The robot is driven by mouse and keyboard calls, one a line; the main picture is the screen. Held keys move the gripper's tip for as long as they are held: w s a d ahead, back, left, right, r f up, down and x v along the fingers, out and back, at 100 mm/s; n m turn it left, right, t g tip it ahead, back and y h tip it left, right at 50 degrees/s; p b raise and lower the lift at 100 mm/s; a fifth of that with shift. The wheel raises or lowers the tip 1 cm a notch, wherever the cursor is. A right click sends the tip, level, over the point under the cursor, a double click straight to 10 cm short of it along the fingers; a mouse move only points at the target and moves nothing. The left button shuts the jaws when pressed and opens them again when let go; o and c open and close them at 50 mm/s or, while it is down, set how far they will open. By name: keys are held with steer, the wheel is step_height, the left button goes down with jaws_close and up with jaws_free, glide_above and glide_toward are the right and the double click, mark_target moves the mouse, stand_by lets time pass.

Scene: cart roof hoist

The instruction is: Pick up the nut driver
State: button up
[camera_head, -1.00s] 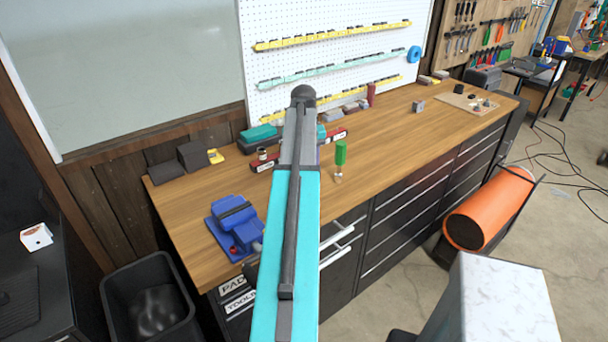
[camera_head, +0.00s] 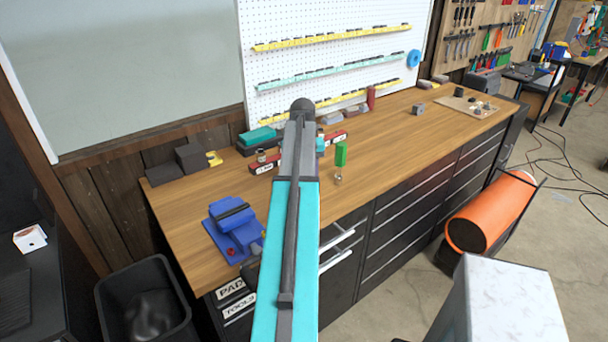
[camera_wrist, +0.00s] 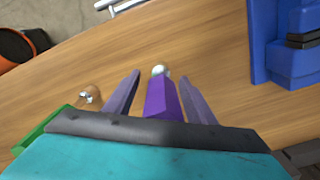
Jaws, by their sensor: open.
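A tool with a purple handle (camera_wrist: 161,100) and a shiny metal end (camera_wrist: 160,70) shows in the wrist view. It lies in line between the two fingers of my gripper (camera_wrist: 160,77), which are apart, with gaps on both sides of the handle. A second tool with a green handle (camera_head: 341,155) stands upright on the bench, metal end down; it also shows at the left of the wrist view (camera_wrist: 42,138), outside the fingers. I cannot tell for sure which is the nut driver. In the head view my arm hides the purple tool and my fingers.
The wooden bench (camera_head: 400,145) carries a blue vise (camera_head: 232,225), which also shows right of my gripper in the wrist view (camera_wrist: 285,45). Red and dark boxes (camera_head: 262,167) sit along the pegboard (camera_head: 335,30). Bare wood lies right of the green tool.

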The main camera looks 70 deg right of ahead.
jaws_close()
steer(key=shift+r, duration=0.1)
stand_by(0.3)
steer(key=shift+r+p, duration=1.3)
steer(key=shift+r, duration=0.45)
steer(key=s+a+r+p, duration=0.1)
steer(key=s+a+p, duration=0.3)
steer(key=a, duration=1.1)
steer(key=shift+a+r, duration=0.15)
steer(key=shift+a, duration=0.05)
